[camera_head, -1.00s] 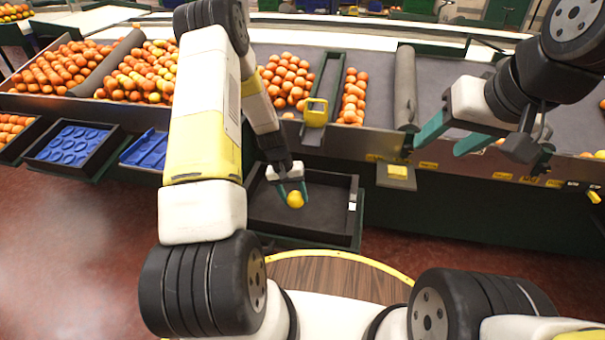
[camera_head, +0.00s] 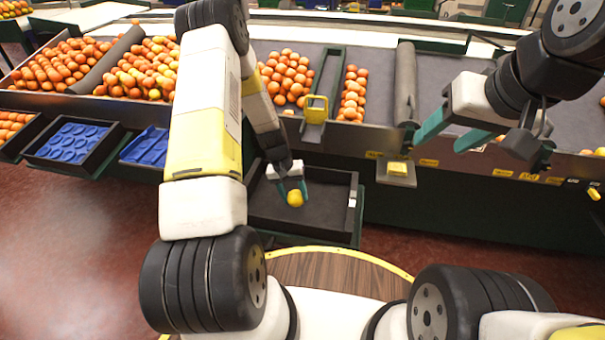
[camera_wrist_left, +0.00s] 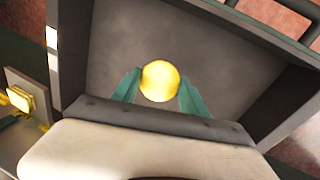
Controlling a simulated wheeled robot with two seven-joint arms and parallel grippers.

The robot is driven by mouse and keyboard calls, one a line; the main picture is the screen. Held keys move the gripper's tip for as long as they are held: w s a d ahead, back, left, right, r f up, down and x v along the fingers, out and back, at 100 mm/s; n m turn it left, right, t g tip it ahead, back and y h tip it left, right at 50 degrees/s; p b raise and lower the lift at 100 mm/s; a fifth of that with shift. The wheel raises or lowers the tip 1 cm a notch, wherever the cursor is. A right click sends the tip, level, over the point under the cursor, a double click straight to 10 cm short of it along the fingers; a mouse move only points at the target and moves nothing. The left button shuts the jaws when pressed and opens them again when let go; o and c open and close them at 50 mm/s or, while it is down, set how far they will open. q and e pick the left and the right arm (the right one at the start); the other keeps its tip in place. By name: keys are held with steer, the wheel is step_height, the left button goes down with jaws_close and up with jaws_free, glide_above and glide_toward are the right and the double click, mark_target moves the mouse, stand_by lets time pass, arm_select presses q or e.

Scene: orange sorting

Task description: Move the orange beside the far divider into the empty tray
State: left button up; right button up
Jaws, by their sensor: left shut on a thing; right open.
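The orange, yellow-looking here, (camera_head: 295,198) is between the fingertips of my left gripper (camera_head: 291,190), which is shut on it. It also shows in the left wrist view (camera_wrist_left: 159,81), with a teal finger on each side. The empty dark tray (camera_head: 330,212) is below and around the gripper in the head view. In the left wrist view the tray's bare floor (camera_wrist_left: 215,70) lies behind the orange; I cannot tell whether the orange touches it. My right gripper (camera_head: 453,133) is open and empty over the right part of the sorting table. My left arm hides part of the table.
The sorting table holds piles of oranges (camera_head: 285,75) and a narrow row of oranges (camera_head: 353,92) beside a green divider (camera_head: 327,80). A grey roller divider (camera_head: 405,85) stands further right. Blue-lined trays (camera_head: 72,142) are at the left. A yellow button box (camera_head: 397,170) sits right of the tray.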

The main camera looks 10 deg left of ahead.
mark_target(294, 201)
arm_select(q)
steer(key=shift+f, duration=1.6)
stand_by(0.6)
steer(key=o, duration=2)
steer(key=shift+v, duration=2.45)
steer(key=shift+w+r, duration=0.1)
steer(key=shift+r, duration=0.05)
steer(key=shift+r, duration=3.35)
